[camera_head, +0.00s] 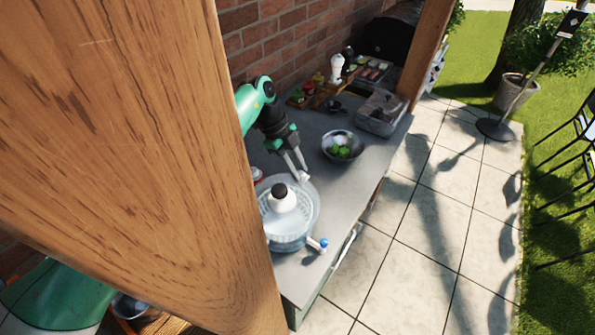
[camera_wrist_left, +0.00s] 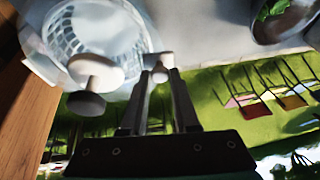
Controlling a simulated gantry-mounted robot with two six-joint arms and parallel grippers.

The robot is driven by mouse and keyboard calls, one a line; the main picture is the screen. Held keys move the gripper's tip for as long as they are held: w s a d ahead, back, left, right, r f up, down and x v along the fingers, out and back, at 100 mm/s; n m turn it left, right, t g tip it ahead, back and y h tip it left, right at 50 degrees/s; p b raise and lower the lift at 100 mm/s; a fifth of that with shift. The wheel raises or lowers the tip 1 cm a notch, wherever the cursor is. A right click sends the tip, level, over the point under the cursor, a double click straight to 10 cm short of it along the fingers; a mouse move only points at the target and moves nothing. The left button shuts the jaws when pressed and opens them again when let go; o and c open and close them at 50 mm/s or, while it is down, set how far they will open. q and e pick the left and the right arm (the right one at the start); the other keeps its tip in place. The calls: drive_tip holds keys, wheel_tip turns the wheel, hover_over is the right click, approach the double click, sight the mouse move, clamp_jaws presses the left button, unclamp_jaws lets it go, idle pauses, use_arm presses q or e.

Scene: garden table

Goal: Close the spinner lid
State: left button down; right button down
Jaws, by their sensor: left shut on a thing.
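The salad spinner (camera_head: 297,235) stands on the grey counter, with a pale blue see-through bowl. On top is a white domed centre with a dark knob (camera_head: 279,190). I cannot tell whether the lid sits fully down. A small arm with a blue tip (camera_head: 322,244) sticks out at its front right side. My left gripper (camera_head: 303,176) is beside the spinner's far rim, shut on a small white piece there. In the left wrist view the fingers (camera_wrist_left: 160,70) close around this pale piece, beside the slatted spinner (camera_wrist_left: 90,28). My right gripper does not show.
A metal bowl with greens (camera_head: 342,146) stands behind the spinner to the right. A clear container (camera_head: 381,111) and a wooden rack of jars (camera_head: 318,93) are farther back. A wooden post (camera_head: 130,150) hides much of the left.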

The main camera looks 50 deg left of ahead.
use_arm(q)
drive_tip(key=c, duration=0.7)
unclamp_jaws()
drive_tip(key=shift+s, duration=0.1)
drive_tip(key=p+v, duration=0.2)
drive_tip(key=shift+r, duration=0.4)
drive_tip(key=p+v, duration=0.3)
drive_tip(key=v, duration=0.5)
drive_tip(key=shift+s+a+r+p, duration=0.15)
drive_tip(key=shift+a+r+p, duration=0.15)
drive_tip(key=shift+p, duration=0.1)
